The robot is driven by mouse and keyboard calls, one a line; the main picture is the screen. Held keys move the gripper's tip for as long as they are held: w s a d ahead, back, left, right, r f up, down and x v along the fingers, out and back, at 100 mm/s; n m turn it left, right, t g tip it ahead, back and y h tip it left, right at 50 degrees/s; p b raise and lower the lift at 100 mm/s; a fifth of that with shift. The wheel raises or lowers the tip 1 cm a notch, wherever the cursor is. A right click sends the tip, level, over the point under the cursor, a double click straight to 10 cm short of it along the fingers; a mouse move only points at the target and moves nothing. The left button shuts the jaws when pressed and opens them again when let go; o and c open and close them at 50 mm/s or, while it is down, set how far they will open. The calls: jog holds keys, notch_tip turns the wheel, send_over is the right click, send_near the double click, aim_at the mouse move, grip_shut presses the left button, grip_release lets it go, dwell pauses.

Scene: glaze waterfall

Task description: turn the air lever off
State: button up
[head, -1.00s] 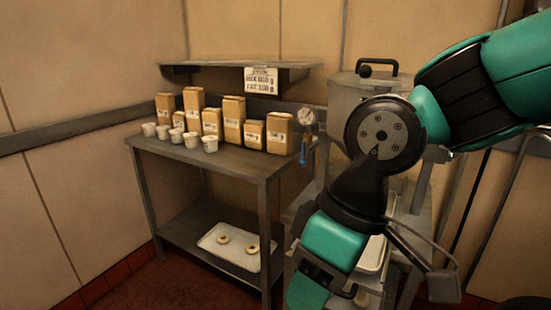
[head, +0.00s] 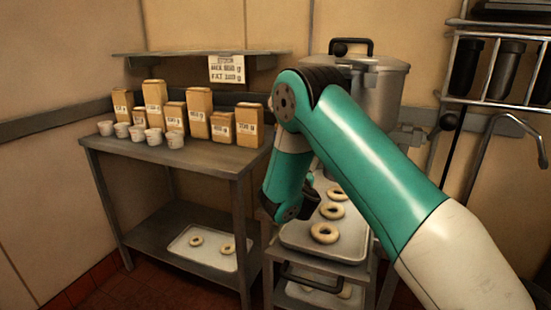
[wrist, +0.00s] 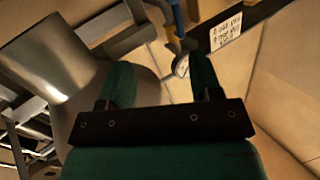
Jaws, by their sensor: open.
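The air lever (wrist: 179,18) shows in the wrist view as a blue handle on a brass-coloured fitting at the top, with a round white gauge (wrist: 182,66) below it. My gripper (wrist: 160,62) is open and empty, its two green fingers on either side of the gauge in the picture. The lever appears beyond the fingertips; I see no contact. In the head view my arm hides the lever and gauge, and my fingertips cannot be made out.
A steel lidded tank (head: 378,82) stands behind my arm; its side fills the left of the wrist view (wrist: 50,65). A steel table (head: 200,155) holds paper bags and white cups. A tray (head: 350,242) of ring-shaped dough sits on a rack below my arm. A sign (head: 227,69) hangs above.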

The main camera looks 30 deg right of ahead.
jog(key=shift+n+t+y, duration=0.7)
jog(key=shift+n, duration=0.1)
jog(key=shift+a+f+p+x, duration=0.1)
jog(key=shift+f+p+x, duration=0.25)
jog(key=shift+p+x, duration=1.9)
jog(key=shift+a+f+p+x, duration=0.1)
jog(key=shift+f+p+x, duration=0.45)
jog(key=shift+x, duration=3.1)
jog(key=shift+a+f+p+x, duration=0.15)
jog(key=shift+p+x, duration=1.55)
jog(key=shift+x, duration=1.3)
jog(key=shift+w, duration=0.1)
jog(key=shift+c, duration=0.2)
grip_shut()
